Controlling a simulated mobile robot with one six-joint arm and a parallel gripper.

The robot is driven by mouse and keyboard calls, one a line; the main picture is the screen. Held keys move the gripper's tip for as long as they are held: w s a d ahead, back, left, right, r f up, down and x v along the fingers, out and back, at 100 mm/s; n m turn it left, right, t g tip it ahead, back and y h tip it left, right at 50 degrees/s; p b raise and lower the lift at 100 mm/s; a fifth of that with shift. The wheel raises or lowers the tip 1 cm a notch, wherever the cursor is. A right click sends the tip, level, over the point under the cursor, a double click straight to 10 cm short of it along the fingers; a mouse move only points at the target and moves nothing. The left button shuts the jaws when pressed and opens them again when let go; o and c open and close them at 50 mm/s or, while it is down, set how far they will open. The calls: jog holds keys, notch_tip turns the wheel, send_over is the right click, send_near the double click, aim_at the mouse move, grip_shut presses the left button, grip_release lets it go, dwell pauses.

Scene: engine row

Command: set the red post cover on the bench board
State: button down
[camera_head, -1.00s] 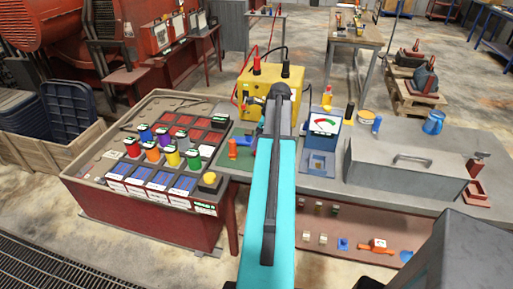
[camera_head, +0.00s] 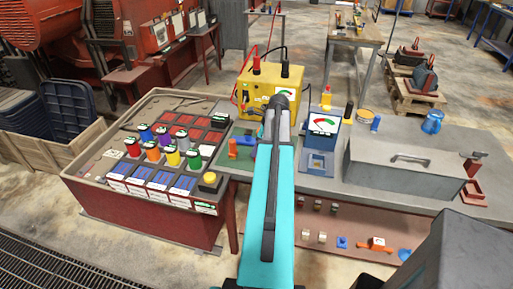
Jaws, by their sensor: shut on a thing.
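My gripper (camera_head: 279,112) is at the front of the yellow box, above the bench. My arm runs up to it from the bottom of the view and hides its fingertips. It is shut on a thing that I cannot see. A red cap (camera_head: 257,66) stands on top of the yellow box (camera_head: 258,92), left of a black one (camera_head: 285,71). I cannot tell whether this cap is the red post cover. A green board (camera_head: 240,164) lies on the bench left of my arm, partly hidden by it. I take it for the bench board. An orange-red piece (camera_head: 233,148) is on it.
A tray of coloured knobs (camera_head: 150,150) is at the left. A blue meter (camera_head: 321,133), black bottle (camera_head: 348,112), blue jug (camera_head: 432,122) and long grey case (camera_head: 405,168) stand to the right. A red cable and a black cable run at the yellow box.

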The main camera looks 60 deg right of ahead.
jog(key=shift+f, duration=0.2)
jog(key=c, duration=1.5)
grip_release()
jog(key=shift+c, duration=0.2)
jog(key=shift+r, duration=0.25)
jog(key=b+v, duration=0.2)
jog(key=v, duration=0.9)
jog(key=shift+s+r+b, duration=0.15)
jog(key=shift+r+b, duration=0.25)
